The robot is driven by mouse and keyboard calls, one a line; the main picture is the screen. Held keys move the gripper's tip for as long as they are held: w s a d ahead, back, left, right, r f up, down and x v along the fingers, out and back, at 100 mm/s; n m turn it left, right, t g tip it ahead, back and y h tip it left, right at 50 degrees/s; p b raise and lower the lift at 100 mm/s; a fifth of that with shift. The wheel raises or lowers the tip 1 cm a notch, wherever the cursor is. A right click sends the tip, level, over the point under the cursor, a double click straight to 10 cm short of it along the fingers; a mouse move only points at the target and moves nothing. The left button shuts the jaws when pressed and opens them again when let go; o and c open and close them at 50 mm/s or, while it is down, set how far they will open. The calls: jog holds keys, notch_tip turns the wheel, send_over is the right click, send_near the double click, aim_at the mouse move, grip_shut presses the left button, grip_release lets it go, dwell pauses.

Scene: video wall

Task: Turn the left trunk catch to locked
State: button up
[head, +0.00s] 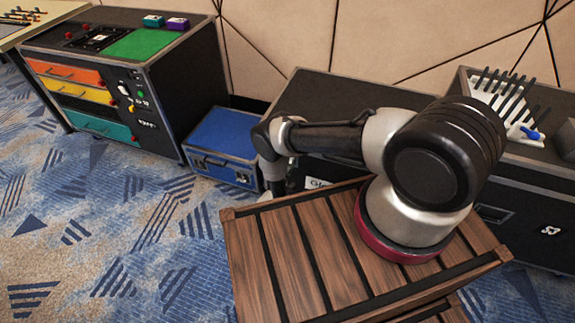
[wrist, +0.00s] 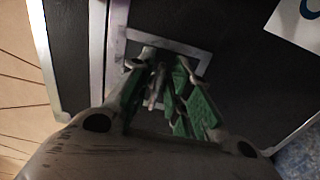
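A dark trunk (head: 318,95) with light metal edges stands against the wall, partly hidden behind my arm. In the wrist view its dark face (wrist: 240,60) fills much of the picture. A catch (wrist: 157,82) with a small pale lever sits in a light metal frame on that face. My gripper (wrist: 163,68) reaches to this catch, with its green-padded fingers apart on either side of the lever. I cannot tell whether a pad touches it. The fingers hide part of the catch, and its exact angle is unclear. In the head view the fingertips are mostly hidden.
A blue case (head: 222,140) stands left of my arm's end. A game cabinet (head: 110,75) with coloured drawers is further left. My slatted wooden deck (head: 300,250) fills the foreground. Another dark case (head: 535,205) stands at right. Patterned carpet (head: 110,220) is clear at left.

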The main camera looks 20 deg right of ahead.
jog(key=shift+o, duration=0.3)
dwell(0.6)
jog(key=v, duration=1.1)
jog(key=shift+s+a, duration=0.2)
jog(key=shift+s, duration=0.15)
